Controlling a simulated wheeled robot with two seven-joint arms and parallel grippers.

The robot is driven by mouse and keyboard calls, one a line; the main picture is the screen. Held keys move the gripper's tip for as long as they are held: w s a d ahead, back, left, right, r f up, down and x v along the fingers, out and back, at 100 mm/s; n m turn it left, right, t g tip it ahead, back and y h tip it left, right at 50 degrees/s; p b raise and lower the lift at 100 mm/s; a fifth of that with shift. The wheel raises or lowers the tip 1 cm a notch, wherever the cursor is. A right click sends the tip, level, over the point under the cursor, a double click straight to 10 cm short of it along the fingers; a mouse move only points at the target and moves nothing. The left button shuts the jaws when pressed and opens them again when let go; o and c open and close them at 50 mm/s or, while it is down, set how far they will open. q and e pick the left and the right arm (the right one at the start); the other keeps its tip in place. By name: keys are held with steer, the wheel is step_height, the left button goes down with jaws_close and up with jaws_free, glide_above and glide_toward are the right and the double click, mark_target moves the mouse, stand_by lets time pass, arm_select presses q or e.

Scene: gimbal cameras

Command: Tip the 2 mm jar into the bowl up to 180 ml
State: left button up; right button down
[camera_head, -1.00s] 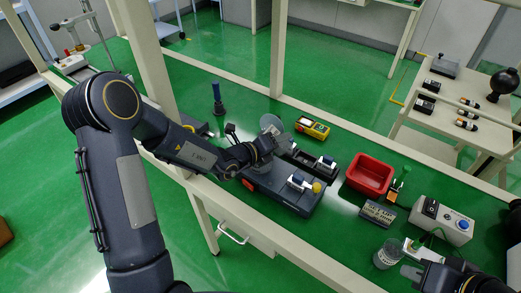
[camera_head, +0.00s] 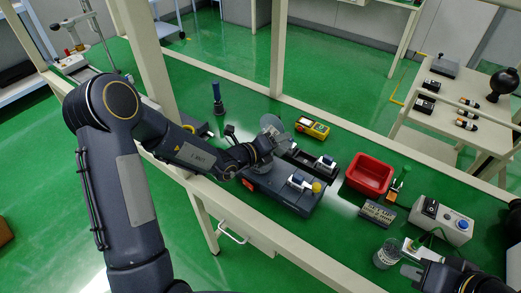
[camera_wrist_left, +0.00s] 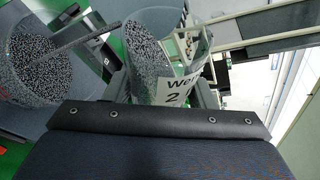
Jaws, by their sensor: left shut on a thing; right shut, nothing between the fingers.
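My left gripper (camera_head: 268,146) is shut on a clear jar (camera_wrist_left: 178,58), whose white label reads "WE" and "2" in part. The jar is tilted and holds grey grains against its wall. A clear round bowl (camera_wrist_left: 10,100) with a bed of grey grains is at the left of the left wrist view, beside and below the jar's mouth. A thin grey streak runs between the jar's mouth and the bowl, seemingly pouring grains. The bowl's fill marks cannot be read. My right gripper (camera_head: 411,271) is shut and empty at the lower right, close to a glass jar (camera_head: 387,254).
A dark grey device (camera_head: 285,193) lies under and beside my left gripper. A blue-handled tool (camera_head: 217,97) stands behind. Bench posts rise nearby.

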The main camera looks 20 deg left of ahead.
arm_select(q)
steer(key=shift+f+n+h, duration=0.3)
steer(key=shift+n+h, duration=0.3)
steer(key=shift+n, duration=0.2)
stand_by(3.2)
steer(key=shift+r+n+t+h+p, duration=0.3)
steer(key=shift+r+n+p, duration=0.15)
steer(key=shift+n+p, duration=0.35)
stand_by(2.4)
